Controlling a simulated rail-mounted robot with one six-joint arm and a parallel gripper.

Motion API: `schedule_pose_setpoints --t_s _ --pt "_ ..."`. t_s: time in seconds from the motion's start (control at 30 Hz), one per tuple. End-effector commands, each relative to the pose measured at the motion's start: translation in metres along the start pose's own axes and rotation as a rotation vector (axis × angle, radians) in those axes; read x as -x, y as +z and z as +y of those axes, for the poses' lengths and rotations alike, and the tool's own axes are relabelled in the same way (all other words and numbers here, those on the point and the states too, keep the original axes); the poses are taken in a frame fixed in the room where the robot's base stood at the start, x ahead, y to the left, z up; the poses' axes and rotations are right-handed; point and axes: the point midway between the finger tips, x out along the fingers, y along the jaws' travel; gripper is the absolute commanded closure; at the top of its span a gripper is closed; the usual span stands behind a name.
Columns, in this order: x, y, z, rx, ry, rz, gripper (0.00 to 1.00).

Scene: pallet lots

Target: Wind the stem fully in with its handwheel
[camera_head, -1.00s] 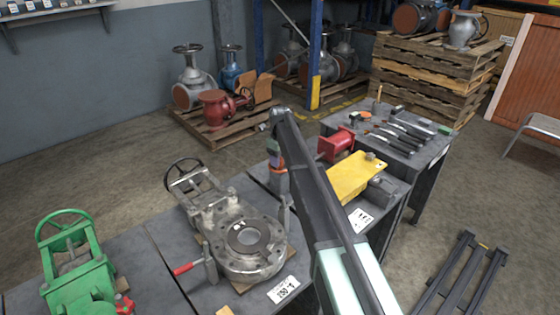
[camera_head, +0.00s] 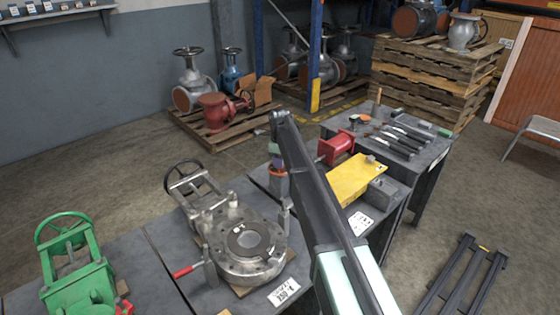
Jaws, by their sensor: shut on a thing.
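A grey gate valve lies on the bench with its round flange (camera_head: 262,268) facing up. Its black handwheel (camera_head: 185,178) stands at the far left end of its yoke (camera_head: 205,186). The stem inside the yoke is too small to judge how far out it is. A green valve (camera_head: 78,280) with a green handwheel (camera_head: 62,232) stands at the lower left, cut by the frame edge. My arm rises from the lower right to a bend above the bench. I cannot make out my gripper; no fingers show on either handwheel.
A red-handled clamp (camera_head: 190,270) stands beside the flange. A yellow plate (camera_head: 355,180), a red spool-shaped part (camera_head: 336,147) and several dark tools (camera_head: 400,142) lie on the benches to the right. Pallets with valves (camera_head: 215,135) stand behind. Floor at the left is open.

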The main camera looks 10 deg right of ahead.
Motion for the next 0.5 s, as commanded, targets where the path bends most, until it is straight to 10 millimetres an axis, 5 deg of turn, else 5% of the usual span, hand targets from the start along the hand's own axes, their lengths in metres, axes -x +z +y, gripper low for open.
schedule_pose_setpoints --t_s 0.5 --pt "-0.0001 0.0001 -0.001 0.485 0.0 0.0 0.91"
